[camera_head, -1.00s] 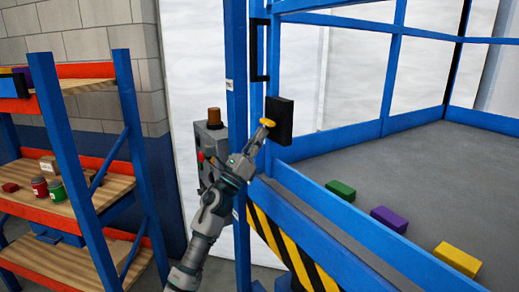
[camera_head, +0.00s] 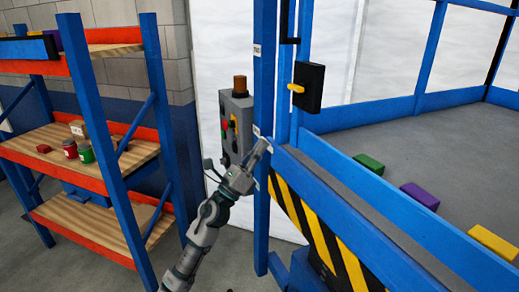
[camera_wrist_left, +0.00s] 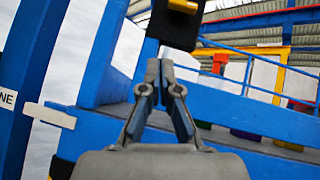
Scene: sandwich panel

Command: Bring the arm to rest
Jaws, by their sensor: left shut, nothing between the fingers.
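My left arm (camera_head: 212,215) comes up from the bottom of the head view. Its gripper (camera_head: 264,146) is shut and empty, in front of the blue post of the cell and below the black box. In the left wrist view the gripper (camera_wrist_left: 160,72) points up toward the black box, with its fingertips together. The black box (camera_head: 310,92) carries a yellow handle (camera_head: 296,88), and it also shows at the top of the wrist view (camera_wrist_left: 172,22). My right gripper is in neither view.
A grey control box (camera_head: 236,125) with coloured buttons stands just left of the blue post (camera_head: 263,60). A blue and orange shelf (camera_head: 130,150) with cans is at left. Green (camera_head: 369,163), purple (camera_head: 420,196) and yellow (camera_head: 493,242) blocks lie on the grey surface behind the blue rail (camera_head: 370,200).

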